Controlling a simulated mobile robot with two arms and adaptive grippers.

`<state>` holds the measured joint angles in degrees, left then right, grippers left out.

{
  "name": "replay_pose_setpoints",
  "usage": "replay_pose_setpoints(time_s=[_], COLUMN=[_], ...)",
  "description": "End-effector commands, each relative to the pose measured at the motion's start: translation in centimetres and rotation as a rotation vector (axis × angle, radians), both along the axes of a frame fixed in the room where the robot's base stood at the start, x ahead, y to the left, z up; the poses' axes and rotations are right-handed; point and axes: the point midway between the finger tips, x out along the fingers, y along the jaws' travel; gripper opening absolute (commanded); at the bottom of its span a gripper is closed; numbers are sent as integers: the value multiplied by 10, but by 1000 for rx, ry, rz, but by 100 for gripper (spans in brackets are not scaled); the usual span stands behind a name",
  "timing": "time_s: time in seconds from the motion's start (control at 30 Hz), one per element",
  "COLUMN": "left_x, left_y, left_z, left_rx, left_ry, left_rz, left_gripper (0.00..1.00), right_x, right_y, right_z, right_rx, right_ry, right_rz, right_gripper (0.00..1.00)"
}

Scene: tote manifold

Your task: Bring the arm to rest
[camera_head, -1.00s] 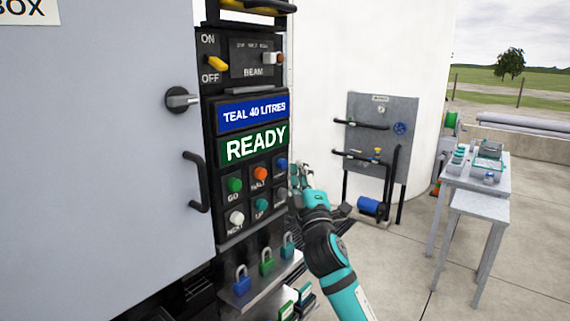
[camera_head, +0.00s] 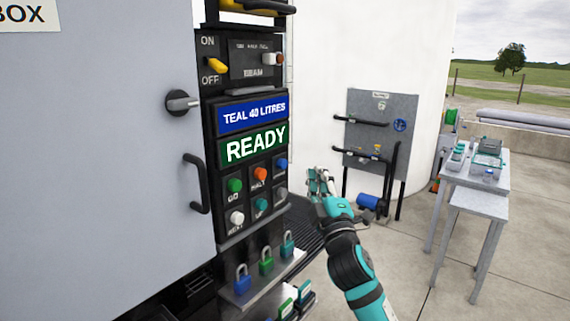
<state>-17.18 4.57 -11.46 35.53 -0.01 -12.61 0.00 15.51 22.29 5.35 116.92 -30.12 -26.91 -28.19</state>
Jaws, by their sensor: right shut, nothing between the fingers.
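My right arm comes in from the bottom right, teal and black. Its gripper (camera_head: 316,173) is shut and empty, in the air to the right of the control panel (camera_head: 208,142) and apart from it. The panel carries a blue sign reading TEAL 40 LITRES (camera_head: 252,113) and a green READY sign (camera_head: 253,146). Below them are several round buttons, among them a green GO button (camera_head: 235,185) and an orange HALT button (camera_head: 260,174). My left gripper is not in view.
Several padlocks (camera_head: 266,262) stand on a ledge under the panel. A grey door with a handle (camera_head: 196,184) fills the left. A grey pipe board (camera_head: 378,105) stands behind the gripper. Tables (camera_head: 478,202) with small items stand at the right. Concrete floor between is open.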

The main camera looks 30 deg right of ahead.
Motion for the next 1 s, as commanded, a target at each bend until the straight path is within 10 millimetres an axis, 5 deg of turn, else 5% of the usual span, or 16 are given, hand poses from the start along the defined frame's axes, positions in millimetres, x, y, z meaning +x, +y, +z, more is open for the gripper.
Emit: replay_pose_setpoints(time_s=[0.77, 0.87, 1.0], left_x=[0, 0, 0], left_y=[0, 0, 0], left_z=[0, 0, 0], left_rx=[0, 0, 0], left_ry=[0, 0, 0], left_rz=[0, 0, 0], left_gripper=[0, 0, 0], right_x=[0, -1, -14], right_y=[0, 4, 18], right_z=[-2, -21, -94], right_rx=[4, 53, 242], right_ry=[3, 43, 199], right_rz=[1, 10, 34], right_gripper=[0, 0, 0])
